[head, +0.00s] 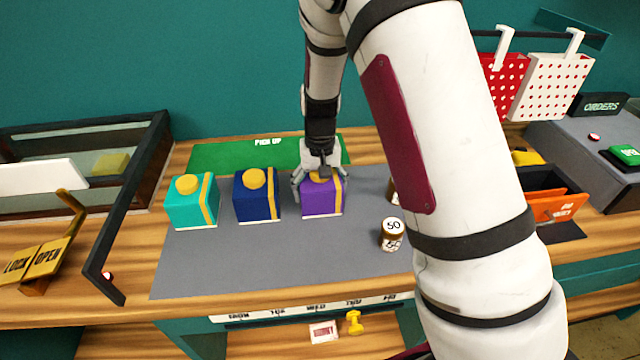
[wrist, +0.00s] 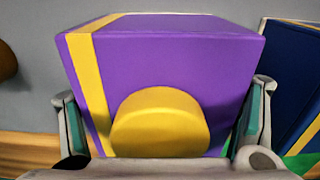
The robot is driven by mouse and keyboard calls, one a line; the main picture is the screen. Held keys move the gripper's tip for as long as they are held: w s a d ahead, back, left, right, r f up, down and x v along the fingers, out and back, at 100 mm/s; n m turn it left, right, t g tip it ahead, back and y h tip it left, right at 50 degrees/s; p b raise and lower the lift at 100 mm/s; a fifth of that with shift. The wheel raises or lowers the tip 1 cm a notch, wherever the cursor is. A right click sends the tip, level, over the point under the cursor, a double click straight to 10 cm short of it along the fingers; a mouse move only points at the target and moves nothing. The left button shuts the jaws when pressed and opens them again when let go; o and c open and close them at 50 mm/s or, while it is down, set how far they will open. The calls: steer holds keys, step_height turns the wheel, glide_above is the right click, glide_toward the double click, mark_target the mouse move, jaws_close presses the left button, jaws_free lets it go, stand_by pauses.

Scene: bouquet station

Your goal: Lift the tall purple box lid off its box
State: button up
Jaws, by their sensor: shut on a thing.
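The purple box lid (head: 322,198) has a yellow ribbon stripe and a round yellow knob. It stands upright on the grey mat, the right one of three similar boxes, with a thin pale strip showing at its foot. My gripper (head: 320,184) is over it from above, fingers down along two opposite sides, shut on the lid. In the wrist view the purple lid (wrist: 190,60) fills the middle, with its yellow knob (wrist: 160,122) between the fingers of my gripper (wrist: 162,130). The box beneath is mostly hidden by the lid.
A navy box (head: 256,198) stands close left of the purple one, and a teal box (head: 191,205) farther left. A brown jar marked 50 (head: 391,236) stands to the right, with another partly hidden behind my arm. The grey mat (head: 270,262) is clear in front.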

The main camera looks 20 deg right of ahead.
steer(key=shift+r, duration=0.15)
step_height(320, 180, up, 10)
steer(key=shift+f+b, duration=0.1)
steer(key=shift+b, duration=0.4)
stand_by(0.3)
